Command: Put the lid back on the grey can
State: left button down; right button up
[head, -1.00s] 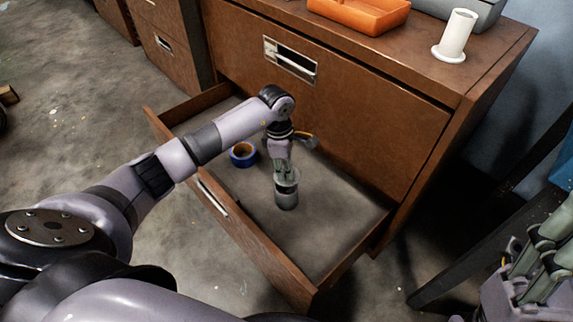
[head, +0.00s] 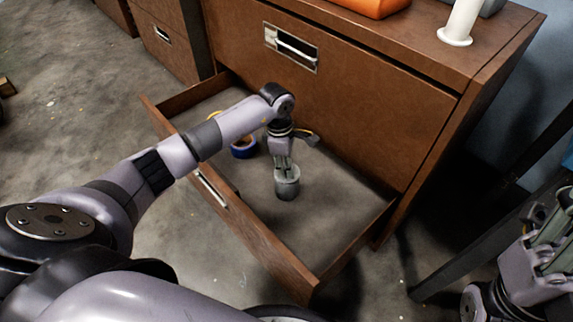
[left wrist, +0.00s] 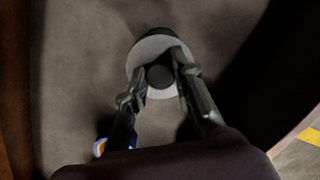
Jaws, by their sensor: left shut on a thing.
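The grey can (head: 287,190) stands upright in the open drawer in the head view. The lid (left wrist: 150,48) shows in the left wrist view as a pale disc with a dark round knob between my fingers. My left gripper (head: 286,168) points down over the can and is shut on the lid. The lid sits at the can's top, level with it as far as I can see; the fingers partly hide it, and I cannot tell if it is fully seated. My right gripper (head: 548,245) is at the right edge, away from the drawer, its jaw state unclear.
A blue tape roll (head: 243,149) lies in the drawer (head: 335,215), left of the can, partly behind my left arm. The drawer walls surround the can. An orange tray (head: 368,6) and a white cylinder on a base (head: 460,22) are on the cabinet top.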

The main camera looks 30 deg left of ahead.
pick_arm(q)
jog(key=shift+f, duration=0.1)
dwell(1.1)
dwell(0.5)
jog(key=shift+f, duration=0.1)
jog(key=c, duration=1.3)
grip_release()
jog(key=o, duration=0.5)
